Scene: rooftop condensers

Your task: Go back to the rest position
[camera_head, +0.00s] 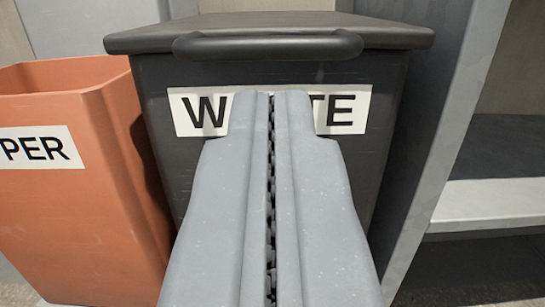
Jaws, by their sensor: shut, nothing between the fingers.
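My gripper (271,97) is shut and empty, its two grey fingers side by side in the middle of the view. The fingertips overlap the white label (198,112) on a dark grey waste bin (385,95). They hide the middle letters of the label, so only "W" and "TE" show. I cannot tell how far the fingertips are from the bin's front. The bin has a closed lid (400,35) with a dark bar handle (268,45) along its front edge.
An orange open-topped bin (60,220) with a label ending in "PER" (38,147) stands close on the left. On the right is a grey upright panel (447,120) with a pale shelf edge (490,204) beyond it. There is little free room beside the waste bin.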

